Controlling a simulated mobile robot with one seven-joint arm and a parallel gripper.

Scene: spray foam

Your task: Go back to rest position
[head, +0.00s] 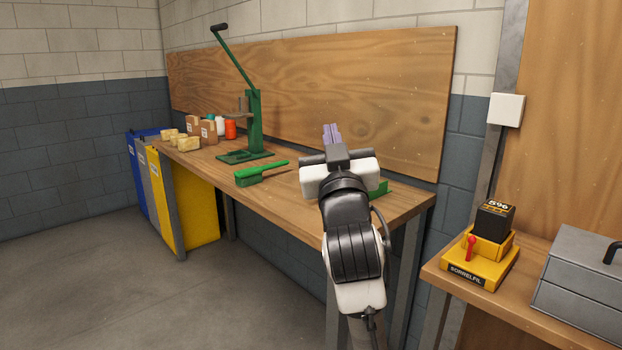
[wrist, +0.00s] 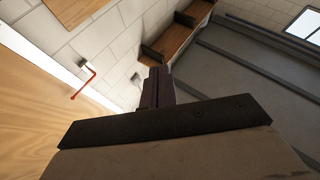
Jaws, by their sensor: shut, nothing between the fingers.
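My gripper (head: 332,134) is raised above the right end of the wooden workbench (head: 300,208) in the head view. Its purple fingers point up and are together, with nothing between them. My gripper touches nothing that I can see. My arm hides part of the bench and most of a green thing (head: 378,188) behind it.
A green lever press (head: 254,125) and a green brush (head: 260,173) are on the workbench, with small boxes (head: 208,131) at its far left. Coloured bins (head: 182,200) stand at the bench's left end. A second bench at right holds a yellow device (head: 480,262) and a grey toolbox (head: 585,285).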

